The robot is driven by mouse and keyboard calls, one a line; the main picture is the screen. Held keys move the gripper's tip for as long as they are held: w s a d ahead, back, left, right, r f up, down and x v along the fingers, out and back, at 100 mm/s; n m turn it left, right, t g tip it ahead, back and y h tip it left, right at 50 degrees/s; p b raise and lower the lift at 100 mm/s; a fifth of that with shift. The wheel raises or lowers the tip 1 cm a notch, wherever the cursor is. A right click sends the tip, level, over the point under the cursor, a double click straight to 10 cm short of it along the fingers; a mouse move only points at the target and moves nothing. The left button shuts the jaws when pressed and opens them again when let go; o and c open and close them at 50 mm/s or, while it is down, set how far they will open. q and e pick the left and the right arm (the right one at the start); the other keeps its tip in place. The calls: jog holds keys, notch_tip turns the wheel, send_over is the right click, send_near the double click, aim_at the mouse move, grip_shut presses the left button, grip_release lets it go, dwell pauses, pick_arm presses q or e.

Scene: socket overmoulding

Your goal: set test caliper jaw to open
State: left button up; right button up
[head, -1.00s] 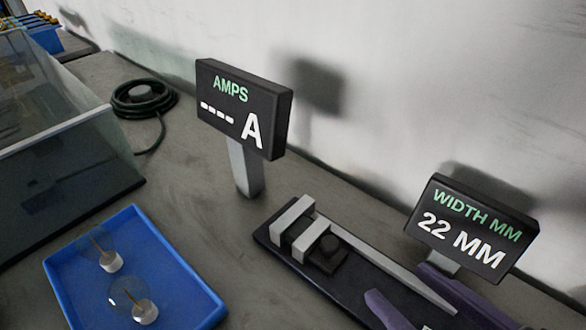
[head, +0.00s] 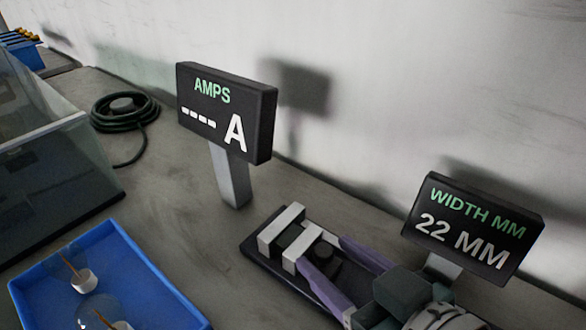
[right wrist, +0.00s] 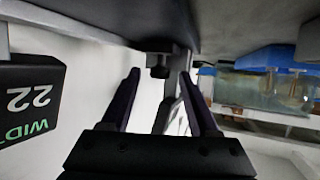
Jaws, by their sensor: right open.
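The test caliper (head: 262,262) is a dark base with a pale fixed jaw (head: 280,228) and a pale sliding jaw (head: 303,246), a gap between them. A black knob (head: 327,250) stands behind the sliding jaw. The width display (head: 474,228) reads 22 MM. My right gripper (head: 322,251), with purple fingers, reaches in from the lower right over the rail. Its fingers are open, one on each side of the knob; contact cannot be told. In the right wrist view the knob (right wrist: 159,71) lies between the fingertips. My left gripper is out of view.
The AMPS display (head: 226,112) on its post stands left of the caliper, showing dashes. A blue tray (head: 150,272) with bulb-like parts lies at lower left. A coiled dark cable (head: 124,110) and a clear-sided box (head: 75,160) are farther left. A wall runs behind.

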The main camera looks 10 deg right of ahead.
grip_shut()
dwell(0.5)
dwell(0.9)
